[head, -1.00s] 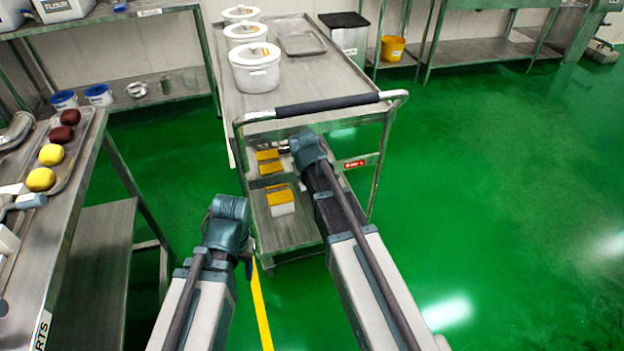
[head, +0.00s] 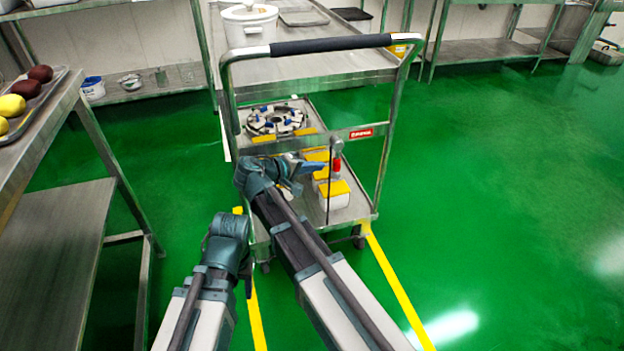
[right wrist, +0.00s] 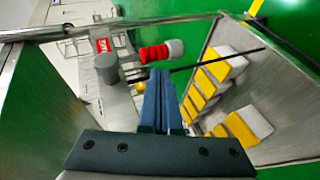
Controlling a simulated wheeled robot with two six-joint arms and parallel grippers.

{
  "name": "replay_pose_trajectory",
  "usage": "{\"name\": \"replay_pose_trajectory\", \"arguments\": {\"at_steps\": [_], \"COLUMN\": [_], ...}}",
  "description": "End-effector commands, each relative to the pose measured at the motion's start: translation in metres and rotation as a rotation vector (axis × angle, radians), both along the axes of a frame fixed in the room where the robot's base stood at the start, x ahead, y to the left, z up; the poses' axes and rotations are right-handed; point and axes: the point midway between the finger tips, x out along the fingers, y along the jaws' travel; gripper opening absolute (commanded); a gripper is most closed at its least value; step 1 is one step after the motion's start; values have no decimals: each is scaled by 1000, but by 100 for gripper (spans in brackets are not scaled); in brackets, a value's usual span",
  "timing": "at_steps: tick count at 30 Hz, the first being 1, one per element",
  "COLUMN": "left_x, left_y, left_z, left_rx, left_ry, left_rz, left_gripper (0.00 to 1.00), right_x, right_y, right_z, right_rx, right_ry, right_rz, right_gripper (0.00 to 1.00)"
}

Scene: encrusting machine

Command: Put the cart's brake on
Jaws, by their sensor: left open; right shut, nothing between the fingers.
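The cart (head: 368,72) stands in front of me, its black-gripped handle on my side. My right gripper (head: 308,167) is shut and empty, pointing right at the lever; I see a small gap in the right wrist view (right wrist: 160,75). My left gripper (head: 247,284) is open, low, left of the cart's front.
A white lidded pot (head: 250,27) stands on top. A steel table (head: 60,140) is at left. Yellow floor lines (head: 397,284) flank the cart. Green floor at right is clear.

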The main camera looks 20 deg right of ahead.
Motion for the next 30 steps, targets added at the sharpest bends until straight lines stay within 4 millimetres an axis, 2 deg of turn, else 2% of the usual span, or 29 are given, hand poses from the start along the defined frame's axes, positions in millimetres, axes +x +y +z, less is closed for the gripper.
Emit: {"name": "replay_pose_trajectory", "arguments": {"at_steps": [1,7,18,30], "left_x": [0,0,0,0], "left_y": [0,0,0,0], "left_z": [-25,-62,-67,-69], "left_rx": [-1,-2,-1,-1], "left_ry": [-1,-1,-1,-1], "left_rz": [0,8,12,13], "left_gripper": [50,50,50,50], "right_x": [0,0,1,1], "right_y": [-2,-12,-26,-31], "right_z": [-17,-23,-24,-27], "right_rx": [-43,-200,-220,-219], "right_ry": [-2,-7,-7,-7], "right_rz": [1,0,0,-1], "right_gripper": [0,0,0,0]}}
